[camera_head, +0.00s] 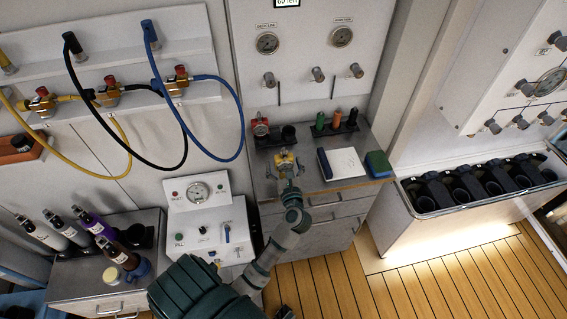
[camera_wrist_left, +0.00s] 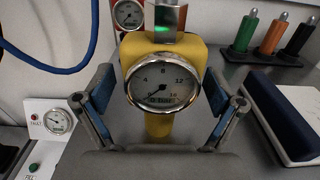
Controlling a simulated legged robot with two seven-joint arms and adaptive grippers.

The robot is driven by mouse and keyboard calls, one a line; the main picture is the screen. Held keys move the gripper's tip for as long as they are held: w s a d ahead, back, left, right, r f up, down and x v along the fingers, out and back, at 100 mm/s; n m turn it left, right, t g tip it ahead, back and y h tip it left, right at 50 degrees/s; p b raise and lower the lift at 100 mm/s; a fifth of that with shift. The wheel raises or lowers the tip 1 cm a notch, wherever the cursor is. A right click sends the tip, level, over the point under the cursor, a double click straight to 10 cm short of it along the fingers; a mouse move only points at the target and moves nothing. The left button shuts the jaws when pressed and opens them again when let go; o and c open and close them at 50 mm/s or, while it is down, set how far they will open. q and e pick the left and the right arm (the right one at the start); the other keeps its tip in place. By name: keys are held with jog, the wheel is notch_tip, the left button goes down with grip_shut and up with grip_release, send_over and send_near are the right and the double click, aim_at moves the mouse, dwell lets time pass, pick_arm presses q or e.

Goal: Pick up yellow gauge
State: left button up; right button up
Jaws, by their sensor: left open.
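The yellow gauge (camera_wrist_left: 162,82) is in the middle of the left wrist view, upright, with a round white dial and a metal top lit green. In the head view the yellow gauge (camera_head: 284,158) shows small at the counter's left part. My left gripper (camera_wrist_left: 158,105) is open, with one blue-padded finger on each side of the gauge. In the head view my left gripper (camera_head: 285,172) reaches over the counter to the gauge. My right gripper is not in view.
A red gauge (camera_head: 260,127) stands behind in a dark holder. A rack holds green, orange and black cylinders (camera_head: 337,121). A notebook (camera_head: 342,163) and a blue-green block (camera_head: 378,163) lie right on the counter (camera_head: 311,180). A panel with a gauge (camera_head: 199,192) stands left.

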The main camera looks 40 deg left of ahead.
pick_arm(q)
jog(key=c, duration=0.3)
jog(key=shift+d+r, duration=0.1)
jog(key=shift+d, duration=0.2)
jog(key=c, duration=1.3)
jog(key=shift+c, duration=0.2)
jog(key=shift+a+r, duration=0.1)
